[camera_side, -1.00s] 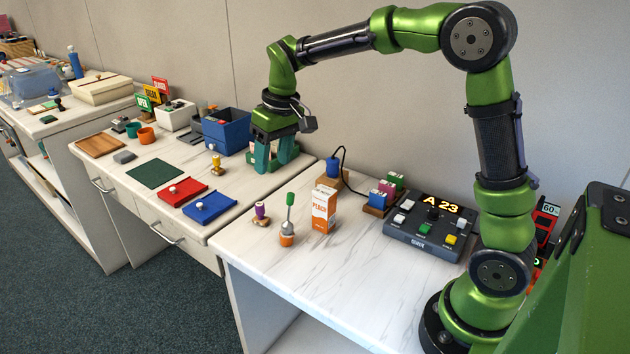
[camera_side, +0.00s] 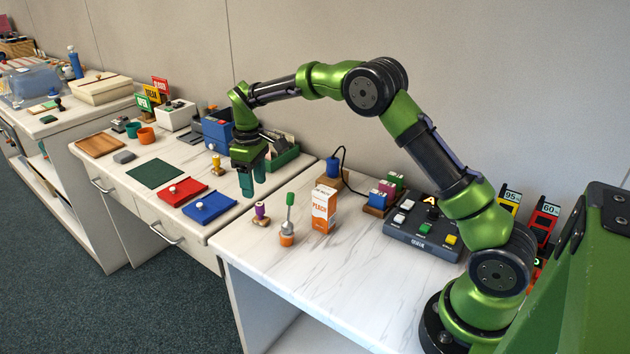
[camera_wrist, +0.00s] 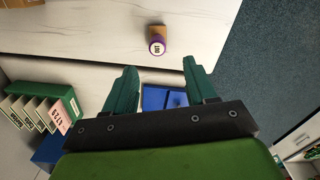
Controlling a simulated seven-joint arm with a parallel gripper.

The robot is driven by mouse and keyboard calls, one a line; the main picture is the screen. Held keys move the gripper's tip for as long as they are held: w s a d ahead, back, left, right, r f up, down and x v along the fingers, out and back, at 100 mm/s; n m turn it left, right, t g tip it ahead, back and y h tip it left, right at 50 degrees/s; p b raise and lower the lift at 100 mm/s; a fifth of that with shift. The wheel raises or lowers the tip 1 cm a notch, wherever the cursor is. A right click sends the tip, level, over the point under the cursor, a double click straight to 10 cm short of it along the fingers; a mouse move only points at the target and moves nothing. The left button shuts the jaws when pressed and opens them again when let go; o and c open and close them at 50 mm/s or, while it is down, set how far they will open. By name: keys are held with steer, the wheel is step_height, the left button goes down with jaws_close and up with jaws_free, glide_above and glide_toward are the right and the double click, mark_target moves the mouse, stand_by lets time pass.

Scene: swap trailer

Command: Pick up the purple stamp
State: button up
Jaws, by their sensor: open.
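The purple stamp (camera_side: 260,212) stands upright on the white marble-patterned table, near its left end. It has a purple upper part and a tan lower part. In the wrist view the stamp (camera_wrist: 157,42) is seen from above, with a pale round top bearing dark marks, beyond the fingertips. My gripper (camera_side: 253,188) is open and empty, with its green fingers pointing down. It is above and slightly left of the stamp in the side view, apart from it. In the wrist view my gripper (camera_wrist: 160,75) has a wide gap between its fingers.
A green-handled tool in an orange holder (camera_side: 287,232) stands close right of the stamp, with a peach carton (camera_side: 324,209) beyond. A blue tray (camera_side: 210,207) and red tray (camera_side: 178,191) lie to the left. The table front is clear.

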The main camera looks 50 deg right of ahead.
mark_target(260, 204)
step_height(260, 204, down, 3)
steer(key=shift+r, duration=0.1)
steer(key=f, duration=0.4)
steer(key=shift+s+d+f, duration=0.15)
steer(key=shift+s+d, duration=0.1)
steer(key=shift+s, duration=0.1)
steer(key=shift+f, duration=0.5)
jaws_close()
